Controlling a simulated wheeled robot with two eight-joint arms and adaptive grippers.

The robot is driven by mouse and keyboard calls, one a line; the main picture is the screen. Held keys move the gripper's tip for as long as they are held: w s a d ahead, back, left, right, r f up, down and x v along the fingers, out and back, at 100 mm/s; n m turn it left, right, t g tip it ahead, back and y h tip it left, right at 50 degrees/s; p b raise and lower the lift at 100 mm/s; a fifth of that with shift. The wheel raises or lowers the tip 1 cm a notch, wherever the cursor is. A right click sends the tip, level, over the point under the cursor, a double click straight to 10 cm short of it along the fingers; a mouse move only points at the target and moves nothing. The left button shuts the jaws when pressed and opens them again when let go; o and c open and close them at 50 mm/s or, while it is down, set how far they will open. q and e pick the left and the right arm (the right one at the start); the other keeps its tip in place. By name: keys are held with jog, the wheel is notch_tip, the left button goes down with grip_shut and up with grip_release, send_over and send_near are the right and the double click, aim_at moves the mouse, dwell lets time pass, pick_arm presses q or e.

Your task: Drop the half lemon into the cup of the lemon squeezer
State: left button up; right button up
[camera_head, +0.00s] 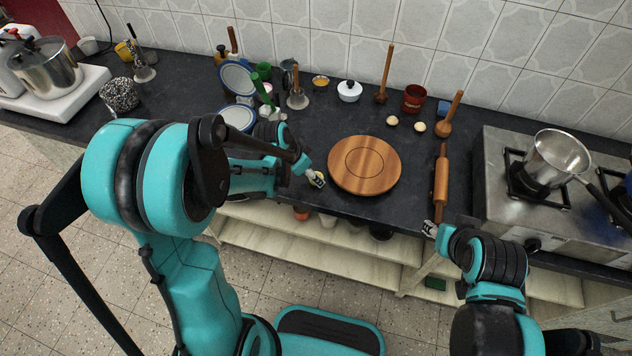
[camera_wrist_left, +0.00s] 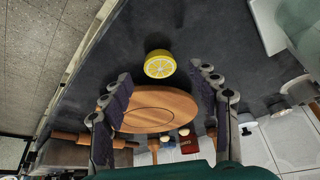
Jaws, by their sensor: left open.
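The half lemon (camera_wrist_left: 159,64) lies on the dark counter with its yellow cut face showing. It appears just past my open left fingers (camera_wrist_left: 160,82), between their lines and apart from them. In the head view a little yellow of the half lemon (camera_head: 320,176) shows at the tips of my left gripper (camera_head: 314,181), left of the round board. I cannot pick out the lemon squeezer with certainty; my left arm covers part of the counter. My right gripper (camera_head: 431,229) is at the counter's front edge, too small to read.
A round wooden board (camera_head: 364,165) lies right of the lemon, then a rolling pin (camera_head: 441,180) and a stove with a steel pot (camera_head: 557,158). Blue-rimmed plates (camera_head: 237,78), jars and utensils stand along the back left. Small clear counter lies around the lemon.

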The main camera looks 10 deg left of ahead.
pick_arm(q)
jog(key=b+x, duration=0.1)
jog(key=x, duration=0.3)
jog(key=shift+w+r, duration=0.1)
jog(key=shift+r, duration=0.1)
pick_arm(e)
jog(key=shift+f, duration=0.95)
pick_arm(q)
jog(key=c, duration=1.2)
jog(key=shift+r, duration=0.65)
notch_tip(320, 180, up, 3)
jog(key=shift+f+p, duration=0.1)
jog(key=shift+p, duration=0.9)
jog(key=s+d+r+p, duration=0.1)
jog(key=s+d+r, duration=0.1)
jog(key=d, duration=0.1)
jog(key=s+d+r+p, duration=0.1)
jog(key=s+d+r, duration=0.1)
jog(key=d, duration=0.1)
jog(key=s+d+r+p, duration=0.2)
jog(key=d+r, duration=0.1)
jog(key=shift+s+d, duration=0.35)
jog(key=shift+s, duration=0.05)
pick_arm(e)
notch_tip(320, 180, up, 6)
jog(key=shift+r, duration=0.1)
